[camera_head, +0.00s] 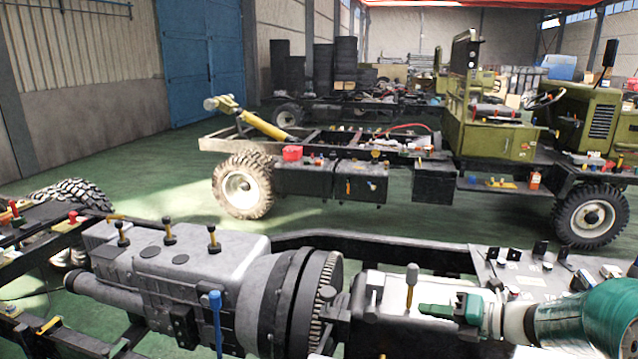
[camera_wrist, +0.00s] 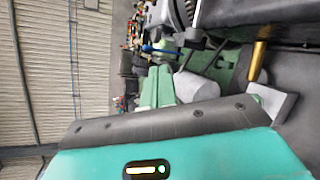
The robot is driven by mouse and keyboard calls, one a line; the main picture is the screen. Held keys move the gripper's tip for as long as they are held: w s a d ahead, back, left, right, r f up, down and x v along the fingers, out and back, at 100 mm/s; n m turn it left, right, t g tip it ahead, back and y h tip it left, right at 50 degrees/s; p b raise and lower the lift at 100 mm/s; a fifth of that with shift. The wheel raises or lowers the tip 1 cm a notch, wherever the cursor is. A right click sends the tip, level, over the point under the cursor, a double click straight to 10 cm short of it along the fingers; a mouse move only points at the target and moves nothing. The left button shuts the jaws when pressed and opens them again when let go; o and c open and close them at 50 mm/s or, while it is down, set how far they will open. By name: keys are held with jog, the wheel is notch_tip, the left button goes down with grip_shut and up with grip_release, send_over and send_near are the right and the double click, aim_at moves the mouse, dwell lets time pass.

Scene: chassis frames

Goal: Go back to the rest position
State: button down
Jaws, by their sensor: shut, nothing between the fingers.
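My gripper (camera_head: 432,311) is at the lower right of the head view, on my green and white arm that enters from the right edge. It points left, over the near chassis frame, close to a brass-coloured upright handle (camera_head: 410,287). In the wrist view, the pale green fingers of my gripper (camera_wrist: 157,88) show above the teal wrist housing. The fingers are together with nothing held between them. The wrist picture is turned on its side, and the brass handle (camera_wrist: 259,62) stands at its right.
A grey gearbox (camera_head: 190,270) with a toothed flywheel lies on the near chassis. A blue-handled tool (camera_head: 216,318) stands in front of it. An olive truck chassis (camera_head: 490,130) stands behind, past a strip of clear green floor (camera_head: 330,222). Several small parts lie on the right-hand plate (camera_head: 540,268).

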jog(key=s+a+n+g+h, duration=0.55)
jog(key=s+a+n, duration=0.6)
jog(key=n, duration=0.55)
jog(key=s+d+r+n+t+h, duration=0.1)
jog(key=s+n, duration=0.4)
jog(key=n, duration=0.5)
jog(key=s+d+r+n+t+h, duration=0.1)
jog(key=s+r+n+h, duration=0.2)
jog(key=n, duration=0.7)
jog(key=s+h, duration=0.2)
jog(key=s, duration=0.1)
jog(key=shift+r, duration=0.25)
jog(key=shift+s+t+h, duration=0.1)
jog(key=shift+t+h, duration=0.15)
